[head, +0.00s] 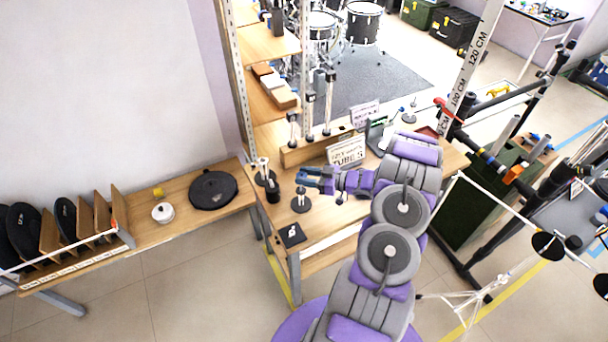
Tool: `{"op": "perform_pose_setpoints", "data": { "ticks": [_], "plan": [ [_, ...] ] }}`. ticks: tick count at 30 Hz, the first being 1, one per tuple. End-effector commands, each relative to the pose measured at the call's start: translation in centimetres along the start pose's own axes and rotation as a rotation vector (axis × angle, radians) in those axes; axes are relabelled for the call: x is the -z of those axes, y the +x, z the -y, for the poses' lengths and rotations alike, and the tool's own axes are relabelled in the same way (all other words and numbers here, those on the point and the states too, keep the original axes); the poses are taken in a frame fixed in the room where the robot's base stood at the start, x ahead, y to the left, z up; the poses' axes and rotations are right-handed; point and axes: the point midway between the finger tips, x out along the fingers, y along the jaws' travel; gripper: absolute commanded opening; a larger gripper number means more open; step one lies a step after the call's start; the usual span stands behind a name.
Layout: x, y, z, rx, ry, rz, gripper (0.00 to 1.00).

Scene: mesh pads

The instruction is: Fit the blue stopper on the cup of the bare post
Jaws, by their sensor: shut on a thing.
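My gripper (303,179) reaches left over the wooden workbench (325,218), its dark blue jaws shut. What they hold is small and mostly hidden by the jaws; it looks to be the blue stopper, but its outline is not clear. A short post on a round black base (300,204) stands just below and left of the jaws in the picture; whether they touch is not clear. More short posts (263,168) stand close together to the left. Several taller, clear posts with dark tops (309,112) stand on a wooden block behind. I cannot tell which post is bare.
A black square pad (292,235) with a small pale piece lies at the bench's front left corner. A lettered sign (347,151) stands behind the gripper. A wooden shelf rack (270,45) rises at the back left. A low bench (150,225) holds a black disc (213,189).

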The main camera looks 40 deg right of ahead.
Motion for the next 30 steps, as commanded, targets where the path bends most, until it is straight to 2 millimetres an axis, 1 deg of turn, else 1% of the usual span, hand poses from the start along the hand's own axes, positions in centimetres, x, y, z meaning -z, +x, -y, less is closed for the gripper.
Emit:
{"op": "perform_pose_setpoints", "data": {
  "ticks": [1,3,5,11,15,26,27,30],
  "plan": [
    [-0.4,0.1,0.1,-0.001,0.000,0.005,0.11],
    [-0.9,0.2,0.1,-0.001,0.001,0.006,0.02],
    [-1.2,0.3,0.3,-0.001,0.000,0.008,0.00],
    [-2.3,0.7,0.7,0.003,0.002,0.012,0.00],
    [-2.9,0.7,0.6,0.004,0.002,0.009,0.00],
    [-2.9,0.7,0.4,0.000,-0.002,0.006,0.00],
    [-2.9,0.7,0.4,0.000,-0.002,0.006,0.39],
    [-2.9,0.7,0.4,-0.001,-0.002,0.006,0.49]
  ]
}}
